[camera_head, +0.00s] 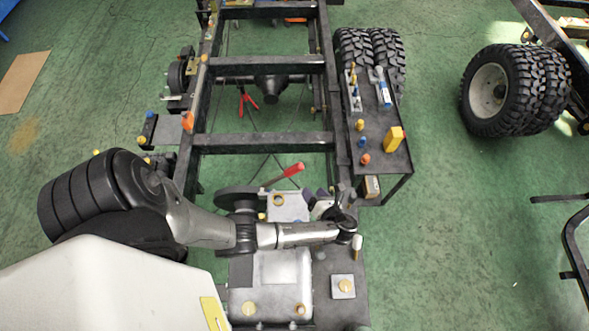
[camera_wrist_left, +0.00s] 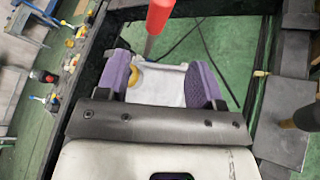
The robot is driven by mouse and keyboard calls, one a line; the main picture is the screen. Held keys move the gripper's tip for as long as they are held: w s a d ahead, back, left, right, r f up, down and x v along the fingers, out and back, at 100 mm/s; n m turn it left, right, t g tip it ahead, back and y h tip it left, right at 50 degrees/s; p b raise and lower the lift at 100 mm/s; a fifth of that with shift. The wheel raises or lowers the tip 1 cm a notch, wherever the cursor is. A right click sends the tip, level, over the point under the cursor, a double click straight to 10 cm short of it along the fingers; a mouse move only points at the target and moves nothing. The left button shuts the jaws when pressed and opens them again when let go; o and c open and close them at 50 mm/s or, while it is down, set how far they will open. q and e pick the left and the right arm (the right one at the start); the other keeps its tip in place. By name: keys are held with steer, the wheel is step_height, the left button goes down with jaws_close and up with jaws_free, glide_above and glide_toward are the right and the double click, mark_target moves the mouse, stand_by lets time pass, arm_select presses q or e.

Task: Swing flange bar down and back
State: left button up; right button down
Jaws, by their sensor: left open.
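A bar with a red handle (camera_head: 290,170) slants up to the right from the machinery at the near end of the chassis frame. I take it as the flange bar, though no label shows. In the left wrist view its red grip (camera_wrist_left: 158,14) is at the top, just beyond the fingers. My left gripper (camera_head: 318,194) is open, a little right of and nearer than the handle. Its purple-padded fingers (camera_wrist_left: 161,84) are apart, with nothing held between them; a pale plate with a yellow ring shows behind them. My right gripper is in neither view.
A dark side shelf (camera_head: 385,153) holding a yellow block (camera_head: 394,138) and small tools stands right of the frame. A grey box (camera_head: 270,285) lies under my left forearm. Dual tyres (camera_head: 515,90) stand further right. Green floor between is clear.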

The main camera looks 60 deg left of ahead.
mark_target(294, 170)
arm_select(q)
steer(key=shift+m, duration=0.3)
steer(key=x, duration=1.4)
steer(key=shift+s, duration=0.1)
steer(key=shift+c, duration=0.3)
steer(key=shift+r, duration=0.1)
jaws_close()
